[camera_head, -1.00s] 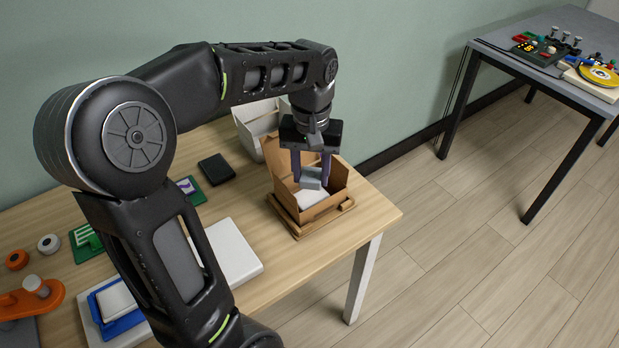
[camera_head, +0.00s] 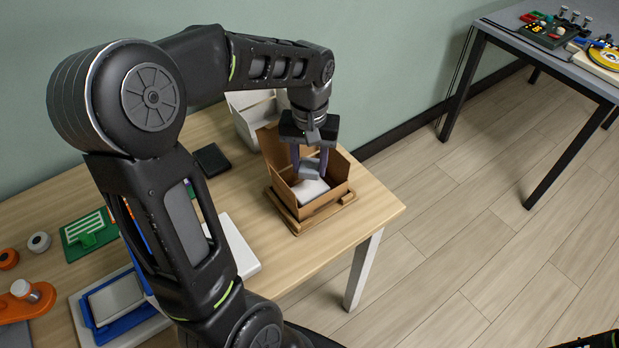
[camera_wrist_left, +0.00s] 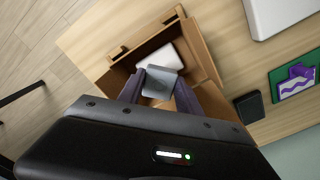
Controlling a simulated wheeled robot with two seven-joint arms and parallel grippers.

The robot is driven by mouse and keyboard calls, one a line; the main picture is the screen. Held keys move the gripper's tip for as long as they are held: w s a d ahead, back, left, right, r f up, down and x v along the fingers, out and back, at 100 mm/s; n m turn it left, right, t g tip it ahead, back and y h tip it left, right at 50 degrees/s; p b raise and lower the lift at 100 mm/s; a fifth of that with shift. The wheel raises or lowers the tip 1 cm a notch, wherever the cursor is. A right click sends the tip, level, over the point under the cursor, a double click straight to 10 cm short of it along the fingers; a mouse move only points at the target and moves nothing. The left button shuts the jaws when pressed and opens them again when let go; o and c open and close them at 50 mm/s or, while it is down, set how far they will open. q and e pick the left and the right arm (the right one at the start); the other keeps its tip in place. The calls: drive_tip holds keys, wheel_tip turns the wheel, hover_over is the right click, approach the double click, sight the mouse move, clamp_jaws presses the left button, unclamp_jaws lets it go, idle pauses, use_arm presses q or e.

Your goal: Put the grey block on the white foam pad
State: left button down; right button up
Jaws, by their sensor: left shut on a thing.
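The grey block (camera_head: 309,168) is held between the fingers of my left gripper (camera_head: 309,163), which points down into an open cardboard box (camera_head: 328,205). The white foam pad (camera_head: 313,190) lies inside the box, below the block. In the left wrist view the block (camera_wrist_left: 160,85) overlaps part of the pad (camera_wrist_left: 168,56) and hides some of it. Both fingers show on either side of the block in my left gripper (camera_wrist_left: 158,92). Whether the block touches the pad is unclear. My right gripper is not identifiable in these views.
The box sits on a wooden tray (camera_head: 348,197) near the table's right end. A white bin (camera_head: 246,122) stands behind it. A black box (camera_head: 211,159), a white slab (camera_head: 238,246) and a blue tray (camera_head: 97,325) are to the left. A second table (camera_head: 540,50) stands far right.

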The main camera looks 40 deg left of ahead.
sight(309, 188)
use_arm(q)
drive_tip(key=shift+f, duration=0.6)
drive_tip(key=shift+f, duration=1.85)
drive_tip(key=shift+f, duration=0.15)
drive_tip(key=c, duration=0.8)
unclamp_jaws()
wheel_tip(309, 188, up, 12)
drive_tip(key=shift+r, duration=0.2)
